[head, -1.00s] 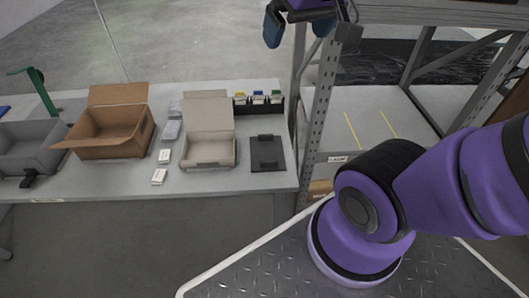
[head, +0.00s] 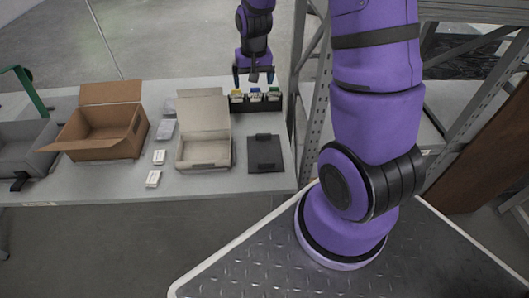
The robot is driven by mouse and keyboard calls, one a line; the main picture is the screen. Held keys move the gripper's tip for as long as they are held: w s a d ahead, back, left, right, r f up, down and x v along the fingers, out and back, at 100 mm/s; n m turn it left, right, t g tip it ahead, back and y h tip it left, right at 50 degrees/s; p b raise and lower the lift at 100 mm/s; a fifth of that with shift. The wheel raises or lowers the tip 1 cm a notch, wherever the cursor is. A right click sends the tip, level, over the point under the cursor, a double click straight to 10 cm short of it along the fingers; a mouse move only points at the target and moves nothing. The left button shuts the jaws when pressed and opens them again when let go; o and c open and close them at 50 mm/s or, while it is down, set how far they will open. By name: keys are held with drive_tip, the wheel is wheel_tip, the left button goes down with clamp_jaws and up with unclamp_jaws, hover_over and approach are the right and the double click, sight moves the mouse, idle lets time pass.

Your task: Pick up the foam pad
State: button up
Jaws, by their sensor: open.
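A light grey, flat piece (head: 163,131) that looks like the foam pad lies on the table between the brown carton and the open light box; at this size I cannot be sure what it is. A similar pale piece lies just behind it.
An open brown carton (head: 106,134), an open light box (head: 204,152), a black clipboard (head: 264,155), two small white boxes (head: 153,179) and black-racked bins (head: 256,104) stand on the table (head: 220,184). A grey tray (head: 22,150) sits left. A metal shelf upright (head: 317,95) stands right.

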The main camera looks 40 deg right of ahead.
drive_tip(key=m+g, duration=0.1)
drive_tip(key=m, duration=0.1)
hover_over(263, 134)
wheel_tip(263, 134, down, 14)
drive_tip(key=f, duration=0.1)
drive_tip(key=shift+s+f, duration=0.1)
drive_tip(key=shift+f, duration=5.25)
drive_tip(key=c, duration=1)
